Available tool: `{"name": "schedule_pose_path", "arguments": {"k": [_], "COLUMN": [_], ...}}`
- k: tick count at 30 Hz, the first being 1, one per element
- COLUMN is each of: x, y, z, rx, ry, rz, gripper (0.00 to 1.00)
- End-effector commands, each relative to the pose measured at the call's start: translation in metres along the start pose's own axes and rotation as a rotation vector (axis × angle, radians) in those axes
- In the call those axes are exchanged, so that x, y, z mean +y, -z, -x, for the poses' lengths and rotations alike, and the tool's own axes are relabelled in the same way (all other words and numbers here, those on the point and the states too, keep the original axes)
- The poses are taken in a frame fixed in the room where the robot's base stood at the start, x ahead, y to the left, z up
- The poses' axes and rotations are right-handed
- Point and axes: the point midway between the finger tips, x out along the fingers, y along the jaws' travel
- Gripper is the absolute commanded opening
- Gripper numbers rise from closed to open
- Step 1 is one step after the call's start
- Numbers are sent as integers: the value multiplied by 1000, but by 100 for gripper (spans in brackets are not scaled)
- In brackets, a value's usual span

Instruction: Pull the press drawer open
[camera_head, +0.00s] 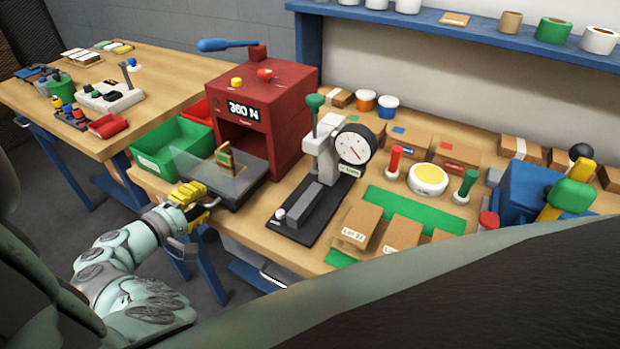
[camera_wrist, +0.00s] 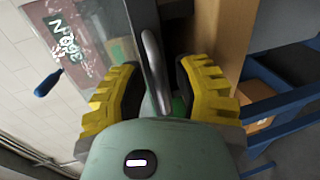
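The red press (camera_head: 262,115) stands on the wooden bench, with "360 N" on its display. Its grey drawer (camera_head: 250,175) sticks out of the front, with a clear guard and a small green and tan piece (camera_head: 225,158) on it. My gripper (camera_head: 192,200), with yellow fingers, is at the drawer's front edge. In the wrist view my gripper (camera_wrist: 160,95) has its fingers apart, one on each side of the metal drawer handle (camera_wrist: 155,70). A narrow gap shows on the handle's right; contact on the left is hidden.
A green bin (camera_head: 172,148) stands left of the drawer. A dial gauge stand (camera_head: 315,180) is on its right. A second bench (camera_head: 150,75) is at the left. The floor in front of the bench is open.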

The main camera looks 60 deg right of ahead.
Motion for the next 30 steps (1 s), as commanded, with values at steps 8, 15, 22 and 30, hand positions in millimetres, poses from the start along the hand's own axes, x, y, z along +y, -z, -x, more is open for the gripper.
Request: {"name": "schedule_pose_path", "arguments": {"k": [8,15,22,30], "x": [0,0,-1,-1], "y": [-1,1,2,1], "z": [0,16,65,108], "rx": [-2,5,9,2], "ry": [-1,-1,3,1], "rz": [0,0,0,0], "gripper": [39,39,39,39]}}
